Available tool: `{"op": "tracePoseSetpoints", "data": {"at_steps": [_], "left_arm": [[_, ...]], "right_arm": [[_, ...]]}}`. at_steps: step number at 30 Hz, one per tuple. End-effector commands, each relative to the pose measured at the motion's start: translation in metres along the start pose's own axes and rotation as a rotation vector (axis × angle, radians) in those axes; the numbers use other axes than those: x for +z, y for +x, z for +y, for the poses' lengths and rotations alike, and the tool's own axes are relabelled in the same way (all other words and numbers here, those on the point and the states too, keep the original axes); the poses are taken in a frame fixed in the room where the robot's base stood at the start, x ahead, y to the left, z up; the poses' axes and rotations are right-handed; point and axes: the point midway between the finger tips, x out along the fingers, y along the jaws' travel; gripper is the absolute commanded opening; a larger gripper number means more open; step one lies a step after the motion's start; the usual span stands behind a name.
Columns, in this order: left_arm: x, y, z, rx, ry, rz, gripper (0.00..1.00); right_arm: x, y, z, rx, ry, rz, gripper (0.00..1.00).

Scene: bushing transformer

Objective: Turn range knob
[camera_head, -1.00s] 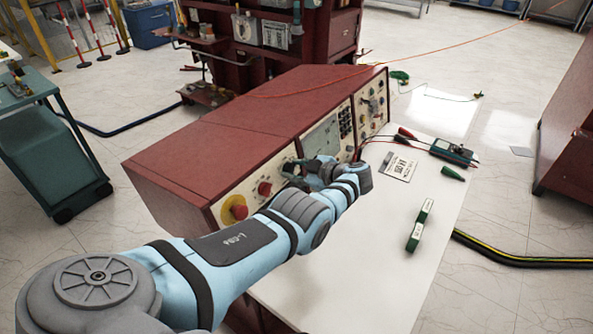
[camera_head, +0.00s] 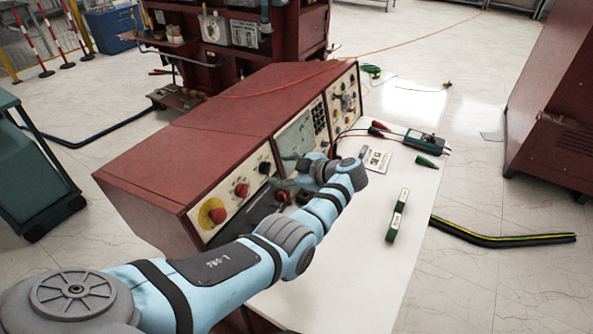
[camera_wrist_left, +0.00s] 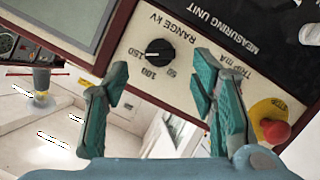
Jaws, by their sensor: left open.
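The range knob (camera_wrist_left: 159,50) is a round black knob on a cream panel, marked "RANGE kV" with 50, 100 and 150. My left gripper (camera_wrist_left: 160,88) is open and empty, with its two teal fingers apart. In the left wrist view the knob shows just beyond the gap between the fingertips, and nothing is between the fingers. In the head view my left gripper (camera_head: 288,172) is close in front of the red console (camera_head: 225,120). My arm and gripper hide part of the panel there, so I cannot single out the range knob.
A red button on a yellow plate (camera_wrist_left: 274,131) is close to the right finger in the wrist view. A display (camera_head: 298,135) is set in the console.

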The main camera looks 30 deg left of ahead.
Motion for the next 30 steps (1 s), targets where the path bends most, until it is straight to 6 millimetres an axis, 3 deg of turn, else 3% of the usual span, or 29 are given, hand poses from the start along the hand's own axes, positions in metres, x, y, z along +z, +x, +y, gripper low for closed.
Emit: {"op": "tracePoseSetpoints", "data": {"at_steps": [4,10,25,28,30], "left_arm": [[0.001,-0.042,0.000,0.001,0.000,-0.002,0.52],[0.001,-0.069,0.000,0.000,0.002,0.000,0.52],[0.000,-0.069,0.001,0.007,-0.001,0.003,0.52],[-0.003,-0.059,0.015,0.125,-0.051,0.019,0.52],[-0.010,-0.052,0.038,0.339,-0.117,0.039,0.52]], "right_arm": [[0.000,0.000,0.000,-0.001,0.000,0.000,0.00],[0.000,0.000,-0.001,-0.001,0.000,0.000,0.00],[0.000,0.000,-0.001,-0.002,0.000,0.000,0.00],[0.000,0.000,-0.002,-0.002,0.000,0.000,0.00],[0.000,0.000,-0.002,-0.002,0.000,0.000,0.00]]}}
